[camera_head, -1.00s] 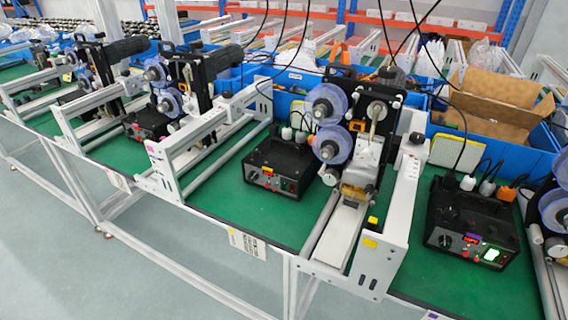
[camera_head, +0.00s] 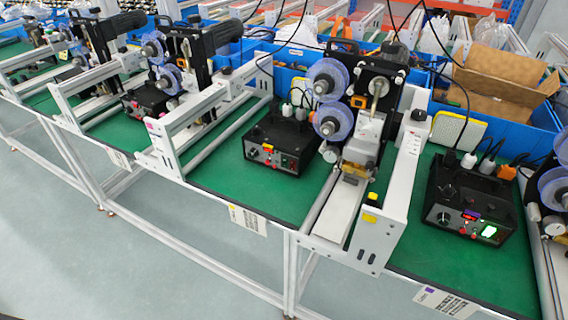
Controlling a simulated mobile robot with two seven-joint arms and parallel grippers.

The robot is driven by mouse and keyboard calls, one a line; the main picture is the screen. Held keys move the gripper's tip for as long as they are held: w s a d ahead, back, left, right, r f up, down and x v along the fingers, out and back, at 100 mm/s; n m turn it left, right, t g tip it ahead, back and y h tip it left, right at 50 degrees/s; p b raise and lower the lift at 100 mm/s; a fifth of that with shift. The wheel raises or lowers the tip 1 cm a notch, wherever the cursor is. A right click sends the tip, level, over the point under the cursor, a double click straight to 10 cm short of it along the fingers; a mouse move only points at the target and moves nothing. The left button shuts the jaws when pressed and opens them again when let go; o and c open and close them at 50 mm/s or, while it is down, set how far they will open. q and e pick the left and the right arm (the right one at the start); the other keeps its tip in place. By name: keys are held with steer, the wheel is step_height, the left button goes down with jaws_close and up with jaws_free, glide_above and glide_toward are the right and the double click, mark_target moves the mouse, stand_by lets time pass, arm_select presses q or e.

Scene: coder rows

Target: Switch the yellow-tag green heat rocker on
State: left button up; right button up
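A white label with a small yellow tag (camera_head: 248,220) hangs on the table's front edge, below the middle black control box (camera_head: 270,140). This box has a knob, a small lit red display (camera_head: 268,147) and a dark green rocker (camera_head: 289,162) at the right of its front face. The rocker looks unlit; its exact tilt is too small to tell. The right control box (camera_head: 470,205) has a brightly lit green rocker (camera_head: 489,231), above a label with a purple tag (camera_head: 447,303). Neither gripper is in view.
Coder machines with blue reels (camera_head: 331,120) and white frames (camera_head: 385,215) stand along the green-topped table (camera_head: 225,190). A white frame rail stands left of the middle box. Blue bins and a cardboard box (camera_head: 500,85) are behind. The grey floor (camera_head: 110,260) in front is clear.

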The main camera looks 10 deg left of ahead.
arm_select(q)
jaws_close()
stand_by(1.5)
